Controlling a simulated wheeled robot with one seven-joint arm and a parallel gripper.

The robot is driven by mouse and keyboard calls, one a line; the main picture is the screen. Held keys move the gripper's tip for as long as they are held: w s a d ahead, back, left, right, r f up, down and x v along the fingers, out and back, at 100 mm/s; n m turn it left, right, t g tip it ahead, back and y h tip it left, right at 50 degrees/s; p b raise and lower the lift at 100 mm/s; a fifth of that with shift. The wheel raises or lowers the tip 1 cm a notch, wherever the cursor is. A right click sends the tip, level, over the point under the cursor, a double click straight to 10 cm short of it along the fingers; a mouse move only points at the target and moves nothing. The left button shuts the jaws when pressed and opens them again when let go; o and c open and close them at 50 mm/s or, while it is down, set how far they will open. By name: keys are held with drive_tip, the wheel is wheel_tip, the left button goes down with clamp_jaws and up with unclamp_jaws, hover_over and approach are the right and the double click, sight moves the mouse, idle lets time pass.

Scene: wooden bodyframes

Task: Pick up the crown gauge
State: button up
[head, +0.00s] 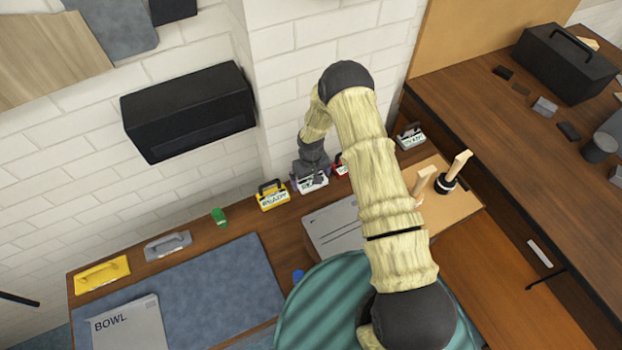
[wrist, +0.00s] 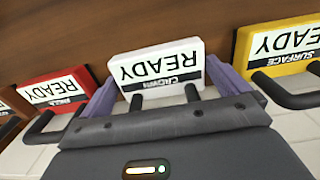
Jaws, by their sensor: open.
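The crown gauge (wrist: 162,62) is a white block with a READY label and a small CROWN tag, upside down in the wrist view. Its dark handle posts (wrist: 191,93) run toward my gripper's palm, which hides the handle's far end. My gripper (wrist: 163,90) is open, with one purple-sided finger on each side of the gauge. I cannot tell whether either finger touches it. In the head view, the crown gauge (head: 314,185) stands on the wooden bench by the wall, partly covered by my gripper (head: 311,170) above it.
A yellow surface gauge (wrist: 284,50) and a red angle gauge (wrist: 55,92) stand close on either side. In the head view, a yellow trowel-like tool (head: 102,274), a grey one (head: 167,245) and a green item (head: 219,216) lie farther left. A black wall box (head: 188,110) hangs above.

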sight(311, 179)
drive_tip(key=shift+c, duration=0.2)
drive_tip(key=c, duration=0.8)
drive_tip(key=shift+r, duration=0.15)
wheel_tip(311, 179, up, 10)
drive_tip(key=b, duration=0.3)
drive_tip(key=shift+d, duration=0.1)
idle(0.3)
